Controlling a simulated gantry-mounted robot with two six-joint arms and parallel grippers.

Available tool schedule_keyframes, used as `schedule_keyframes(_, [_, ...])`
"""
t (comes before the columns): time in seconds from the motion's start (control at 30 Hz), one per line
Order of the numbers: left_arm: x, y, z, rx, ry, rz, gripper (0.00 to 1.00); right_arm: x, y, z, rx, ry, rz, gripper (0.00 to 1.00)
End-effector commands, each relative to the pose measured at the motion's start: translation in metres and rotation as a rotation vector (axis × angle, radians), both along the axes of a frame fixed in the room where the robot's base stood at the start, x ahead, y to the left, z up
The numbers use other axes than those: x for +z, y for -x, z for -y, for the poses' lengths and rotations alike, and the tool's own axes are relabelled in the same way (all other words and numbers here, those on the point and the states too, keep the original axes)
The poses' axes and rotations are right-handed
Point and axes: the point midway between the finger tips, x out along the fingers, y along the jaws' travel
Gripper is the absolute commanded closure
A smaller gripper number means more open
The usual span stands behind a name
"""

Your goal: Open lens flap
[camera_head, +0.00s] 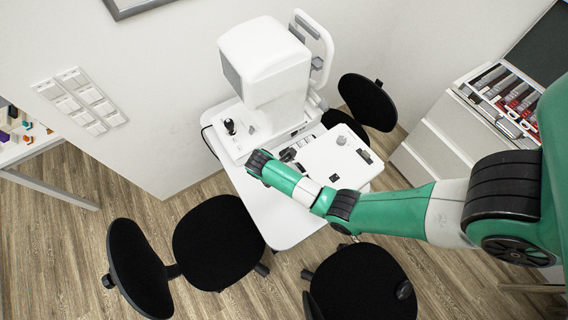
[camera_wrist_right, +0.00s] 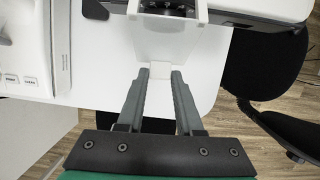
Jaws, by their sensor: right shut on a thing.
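The white eye-test machine (camera_head: 265,65) stands at the back of the white table. A lower white device (camera_head: 335,160) lies in front of it to the right. My right arm reaches in from the right over the table; its gripper is hard to make out there. In the right wrist view my right gripper (camera_wrist_right: 160,77) is shut on a small white tab (camera_wrist_right: 160,68), which looks like the lens flap. The tab touches the lower edge of a white housing (camera_wrist_right: 165,40) with a dark recess at its top. I cannot tell how far the flap is turned. My left gripper is not in view.
Black chairs (camera_head: 215,240) stand around the table. A joystick (camera_head: 230,127) rises from the machine's base. White drawers (camera_head: 435,150) with a tray of lenses (camera_head: 505,95) stand at the right. The table's front part (camera_head: 285,225) is bare.

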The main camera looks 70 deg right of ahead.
Motion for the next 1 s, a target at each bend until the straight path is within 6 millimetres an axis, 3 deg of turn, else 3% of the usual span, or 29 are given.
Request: schedule_keyframes(1.0, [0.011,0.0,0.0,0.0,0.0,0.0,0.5,0.018,-0.004,-0.006,0.0,0.0,0.001,0.85])
